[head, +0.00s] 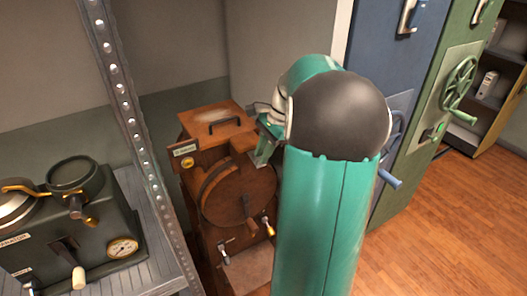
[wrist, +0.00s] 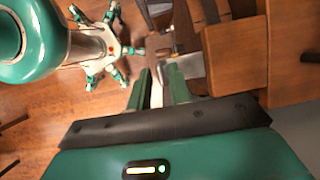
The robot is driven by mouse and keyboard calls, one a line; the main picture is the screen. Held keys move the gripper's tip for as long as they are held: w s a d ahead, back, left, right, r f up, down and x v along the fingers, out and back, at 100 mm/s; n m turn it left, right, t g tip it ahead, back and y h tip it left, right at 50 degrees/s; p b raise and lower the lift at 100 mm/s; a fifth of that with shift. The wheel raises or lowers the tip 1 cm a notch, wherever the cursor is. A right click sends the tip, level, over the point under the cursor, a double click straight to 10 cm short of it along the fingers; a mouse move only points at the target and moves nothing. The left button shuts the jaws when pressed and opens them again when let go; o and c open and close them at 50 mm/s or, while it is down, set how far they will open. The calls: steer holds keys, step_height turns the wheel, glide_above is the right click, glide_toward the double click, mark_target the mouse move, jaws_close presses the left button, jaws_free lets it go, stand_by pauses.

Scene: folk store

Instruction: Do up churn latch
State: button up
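The wooden churn (head: 240,195) stands against the wall in the head view, with a flat lid and dark handle on top and a round drum face in front. A metal lever (head: 225,252) and a brass-coloured fitting (head: 268,226) sit low on its front. I cannot tell which fitting is the latch. My gripper (head: 262,156) is by the churn's upper right side, partly behind my arm. In the wrist view my gripper's two green fingers (wrist: 160,80) are apart with a gap between them, beside the churn's brown wood (wrist: 235,60). Nothing is clearly held.
A metal shelf post (head: 130,120) and a dark machine with a gauge (head: 75,235) stand at the left. A blue cabinet (head: 385,60) and a green one with a handwheel (head: 458,85) are at the right. The wooden floor (head: 450,230) at the right is clear.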

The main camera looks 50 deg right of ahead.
jaws_close()
steer(key=shift+f, duration=0.1)
steer(key=f+t, duration=0.1)
steer(key=s+t, duration=0.1)
steer(key=t, duration=0.1)
steer(key=shift+a+f+n+h, duration=0.1)
steer(key=shift+f+n+h, duration=0.2)
steer(key=shift+f+h, duration=0.1)
step_height(320, 180, down, 7)
steer(key=w+n+t+h, duration=0.1)
steer(key=n+t, duration=0.2)
steer(key=t, duration=0.8)
steer(key=shift+w+d+r+h, duration=0.2)
steer(key=shift+h, duration=0.2)
